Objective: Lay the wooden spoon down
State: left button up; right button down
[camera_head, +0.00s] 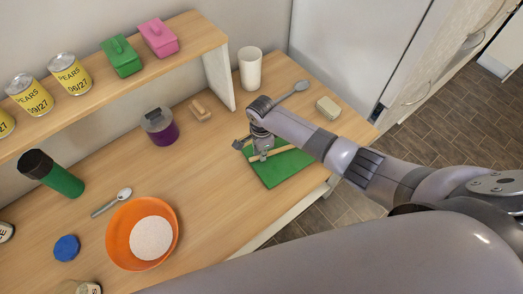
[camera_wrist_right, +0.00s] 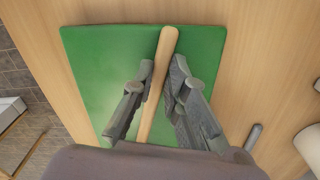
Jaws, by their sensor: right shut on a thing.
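The wooden spoon shows in the head view as a thin pale stick (camera_head: 283,150) at my right gripper, over the green board (camera_head: 272,177). In the right wrist view its rounded light-wood handle (camera_wrist_right: 166,45) runs between the fingers across the green board (camera_wrist_right: 95,60). My right gripper (camera_head: 260,155) is shut on the handle, and its fingers (camera_wrist_right: 160,85) show on both sides of it. The lower part of the spoon is hidden by the wrist. I cannot tell whether the spoon touches the board. My left gripper is not in view.
A white cup (camera_head: 250,70), a grey spoon (camera_head: 292,91) and a pale block (camera_head: 328,107) are near the board. The counter between the bowl and the board is clear.

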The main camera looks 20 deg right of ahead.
jog(key=c, duration=1.5)
grip_release()
notch_tip(320, 180, up, 12)
jog(key=shift+f, duration=0.1)
